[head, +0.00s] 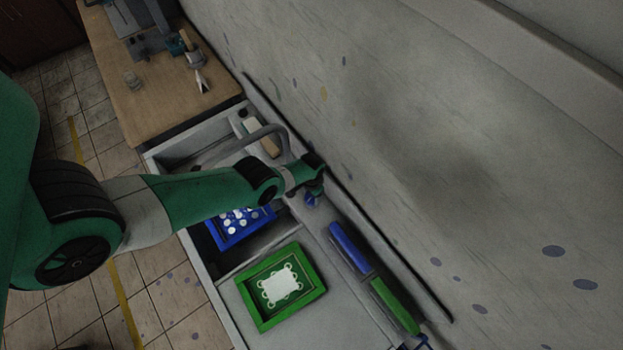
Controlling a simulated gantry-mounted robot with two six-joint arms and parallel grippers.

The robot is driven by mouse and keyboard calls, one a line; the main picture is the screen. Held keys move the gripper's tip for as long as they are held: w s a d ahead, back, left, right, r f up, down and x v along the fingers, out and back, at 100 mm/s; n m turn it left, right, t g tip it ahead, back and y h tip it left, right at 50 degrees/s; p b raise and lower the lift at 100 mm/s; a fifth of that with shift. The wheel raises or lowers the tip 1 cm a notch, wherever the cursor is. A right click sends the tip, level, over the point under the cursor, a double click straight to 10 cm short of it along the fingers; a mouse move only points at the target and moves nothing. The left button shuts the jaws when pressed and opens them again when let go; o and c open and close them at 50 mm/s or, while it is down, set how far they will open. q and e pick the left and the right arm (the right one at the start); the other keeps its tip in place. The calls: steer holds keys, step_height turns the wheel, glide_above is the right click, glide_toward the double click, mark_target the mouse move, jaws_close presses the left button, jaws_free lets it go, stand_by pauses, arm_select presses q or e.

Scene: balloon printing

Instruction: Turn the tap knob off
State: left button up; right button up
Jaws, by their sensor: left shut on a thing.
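The grey curved tap spout (268,132) arches over the sink at the back of the counter, by the wall. My left arm reaches in from the left across the sink. My left gripper (314,190) is at the back edge of the counter, just right of the spout's base, and is shut on the tap knob. A small blue part (311,200) shows at the fingertips; the rest of the knob is hidden by the gripper. The knob's angle cannot be told. No water stream can be made out. My right gripper is not in view.
A blue frame with white round shapes (238,226) lies in the sink, partly under my arm. A green framed screen (282,286) lies on the counter in front. Blue (348,247) and green (394,305) long pieces lie along the wall. A wooden table (160,95) stands behind.

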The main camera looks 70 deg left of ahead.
arm_select(q)
steer(key=shift+m, duration=2)
steer(key=o, duration=1.4)
steer(key=shift+c, duration=0.2)
